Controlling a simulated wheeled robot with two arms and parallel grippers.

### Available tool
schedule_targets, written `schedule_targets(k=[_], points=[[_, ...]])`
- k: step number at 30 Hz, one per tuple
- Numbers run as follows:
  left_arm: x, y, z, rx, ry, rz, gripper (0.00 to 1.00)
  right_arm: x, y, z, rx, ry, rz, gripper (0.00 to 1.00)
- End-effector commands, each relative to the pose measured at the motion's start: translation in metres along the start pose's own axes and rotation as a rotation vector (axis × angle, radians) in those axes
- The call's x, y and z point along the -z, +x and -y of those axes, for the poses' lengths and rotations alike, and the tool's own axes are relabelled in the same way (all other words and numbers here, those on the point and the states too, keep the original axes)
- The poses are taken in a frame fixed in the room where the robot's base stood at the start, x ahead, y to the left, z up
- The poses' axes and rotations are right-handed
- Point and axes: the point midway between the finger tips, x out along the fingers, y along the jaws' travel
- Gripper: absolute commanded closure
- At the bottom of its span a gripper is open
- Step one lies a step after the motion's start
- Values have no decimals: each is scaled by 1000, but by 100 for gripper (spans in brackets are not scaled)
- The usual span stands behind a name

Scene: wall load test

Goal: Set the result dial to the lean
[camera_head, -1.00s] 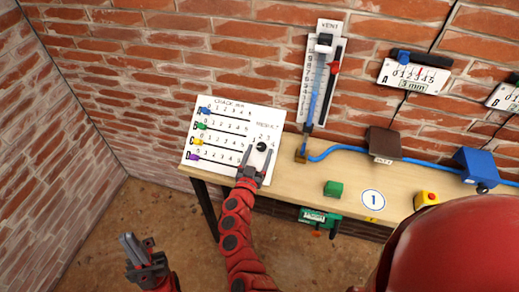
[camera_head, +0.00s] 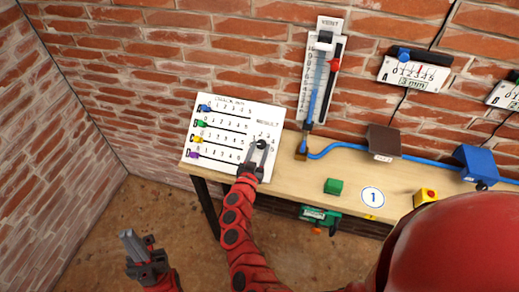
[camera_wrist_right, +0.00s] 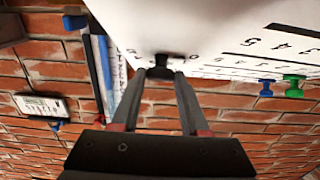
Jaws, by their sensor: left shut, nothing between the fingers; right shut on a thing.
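The result dial is a small black knob (camera_head: 262,144) on the right side of a white board (camera_head: 272,114) with printed numbers around it. My right gripper (camera_head: 259,152) reaches up to the board and is shut on the dial. In the right wrist view the dial (camera_wrist_right: 160,68) sits between the fingertips against the white surface. Its pointing direction is too small to tell. A vertical gauge (camera_head: 317,80) with a blue tube and a red marker hangs on the brick wall. My left gripper (camera_head: 131,243) is shut and empty, low at the left, away from the board.
The board carries rows of sliders with blue (camera_head: 204,108), green (camera_head: 200,124), yellow (camera_head: 197,138) and purple (camera_head: 194,154) knobs.

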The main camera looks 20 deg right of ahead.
Motion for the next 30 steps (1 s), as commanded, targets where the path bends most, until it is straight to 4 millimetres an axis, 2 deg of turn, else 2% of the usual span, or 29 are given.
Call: schedule_targets(k=[8,14,30], points=[[-2,-11,0,0,0,0,100,-4,0,3,-63,47,3,100],[-5,-32,-2,0,0,0,100,-6,2,6,-179,129,0,100],[-24,-143,-7,0,0,0,100,-6,4,15,-520,372,-9,100]])
